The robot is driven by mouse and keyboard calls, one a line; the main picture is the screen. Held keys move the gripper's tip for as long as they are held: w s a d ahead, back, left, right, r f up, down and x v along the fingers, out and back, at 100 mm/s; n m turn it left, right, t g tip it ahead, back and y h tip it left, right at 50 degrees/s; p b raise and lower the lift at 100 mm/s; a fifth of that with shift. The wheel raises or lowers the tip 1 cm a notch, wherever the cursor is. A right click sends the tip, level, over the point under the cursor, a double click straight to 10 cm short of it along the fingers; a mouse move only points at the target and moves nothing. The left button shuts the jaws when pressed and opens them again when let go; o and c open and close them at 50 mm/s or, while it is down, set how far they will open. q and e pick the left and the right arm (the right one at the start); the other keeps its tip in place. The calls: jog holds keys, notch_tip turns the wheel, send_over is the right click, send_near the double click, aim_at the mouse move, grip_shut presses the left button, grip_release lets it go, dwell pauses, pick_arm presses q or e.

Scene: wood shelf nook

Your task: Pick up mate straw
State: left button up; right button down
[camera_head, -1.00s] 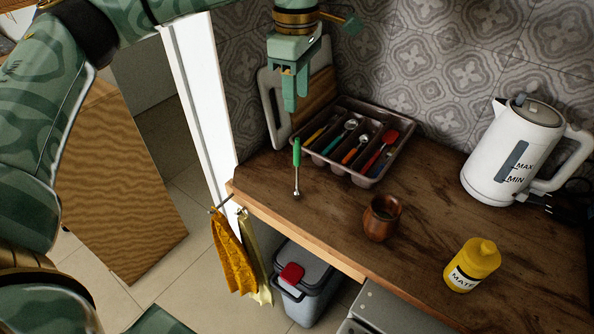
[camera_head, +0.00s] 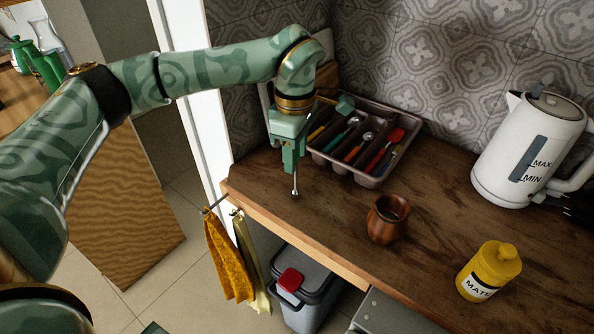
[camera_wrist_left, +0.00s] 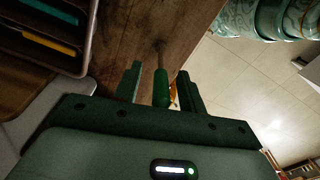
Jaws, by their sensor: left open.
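The mate straw (camera_head: 295,184) stands near upright by the counter's front left edge; in the head view only its metal lower part shows below my gripper. My left gripper (camera_head: 290,168) is lowered over its green upper part. In the left wrist view the straw's green handle (camera_wrist_left: 161,88) lies between the two open fingers of the left gripper (camera_wrist_left: 161,85), with a gap to each finger visible. The fingers are around the handle but not closed on it. My right gripper is not in view.
A cutlery tray (camera_head: 372,181) with several utensils is right behind the gripper. A brown mate cup (camera_head: 386,222), a yellow MATE jar (camera_head: 488,272) and a white kettle (camera_head: 528,150) stand to the right. Cloths (camera_head: 228,258) hang at the counter's edge.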

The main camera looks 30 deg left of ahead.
pick_arm(q)
jog(key=shift+c, duration=0.3)
jog(key=shift+f, duration=0.1)
grip_shut()
